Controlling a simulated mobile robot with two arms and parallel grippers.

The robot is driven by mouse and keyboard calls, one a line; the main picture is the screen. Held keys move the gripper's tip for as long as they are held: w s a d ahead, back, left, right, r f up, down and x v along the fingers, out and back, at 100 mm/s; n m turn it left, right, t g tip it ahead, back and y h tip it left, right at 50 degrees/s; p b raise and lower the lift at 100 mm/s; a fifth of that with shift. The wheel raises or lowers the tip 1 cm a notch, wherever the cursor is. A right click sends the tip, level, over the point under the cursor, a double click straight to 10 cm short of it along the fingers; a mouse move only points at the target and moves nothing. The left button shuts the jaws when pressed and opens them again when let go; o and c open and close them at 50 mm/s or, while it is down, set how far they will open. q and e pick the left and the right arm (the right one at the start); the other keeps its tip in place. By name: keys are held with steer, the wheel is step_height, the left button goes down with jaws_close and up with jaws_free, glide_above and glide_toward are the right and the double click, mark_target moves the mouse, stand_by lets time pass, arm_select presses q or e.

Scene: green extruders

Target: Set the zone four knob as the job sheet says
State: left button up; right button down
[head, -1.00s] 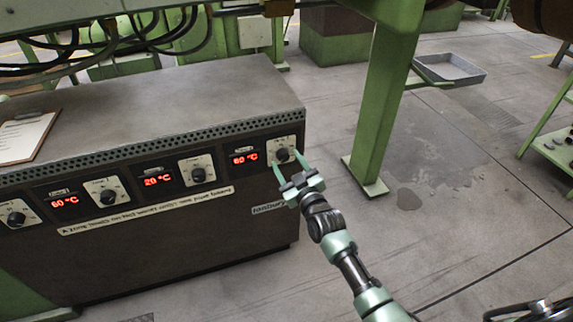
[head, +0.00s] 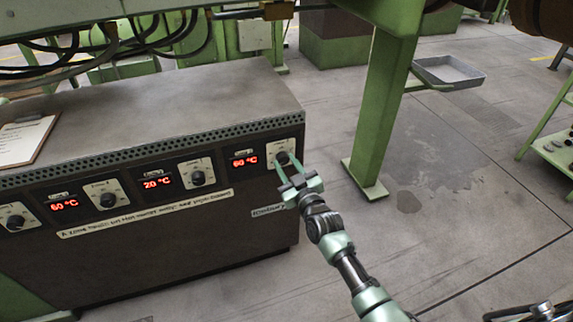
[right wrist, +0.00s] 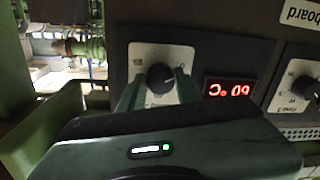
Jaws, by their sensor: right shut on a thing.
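The zone four knob (head: 282,158) is a round black knob on a pale plate at the right end of the heater cabinet's front. It also shows in the right wrist view (right wrist: 161,76). My left gripper is out of view.
Other knobs (head: 198,178) and displays run leftward along the cabinet (head: 190,95). A green post (head: 378,110) stands close to the right of the cabinet. A grey tray (head: 450,72) is behind it. The floor at the right is mostly clear, with a dark stain.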

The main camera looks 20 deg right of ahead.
steer(key=shift+m, duration=1.6)
steer(key=shift+a+m+p, duration=0.1)
steer(key=shift+m+p, duration=0.2)
steer(key=shift+m, duration=0.6)
steer(key=m, duration=0.4)
steer(key=shift+f+m+t, duration=0.1)
steer(key=shift+m+t, duration=0.2)
steer(key=shift+m, duration=0.1)
steer(key=m, duration=0.3)
steer(key=shift+a+m+h, duration=0.1)
steer(key=shift+m+h, duration=0.2)
steer(key=shift+m, duration=0.1)
steer(key=m, duration=0.3)
steer(key=shift+b, duration=0.35)
steer(key=m, duration=0.3)
steer(key=shift+m+h, duration=0.3)
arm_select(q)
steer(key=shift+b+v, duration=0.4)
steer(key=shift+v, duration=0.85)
arm_select(e)
steer(key=shift+m, duration=2)
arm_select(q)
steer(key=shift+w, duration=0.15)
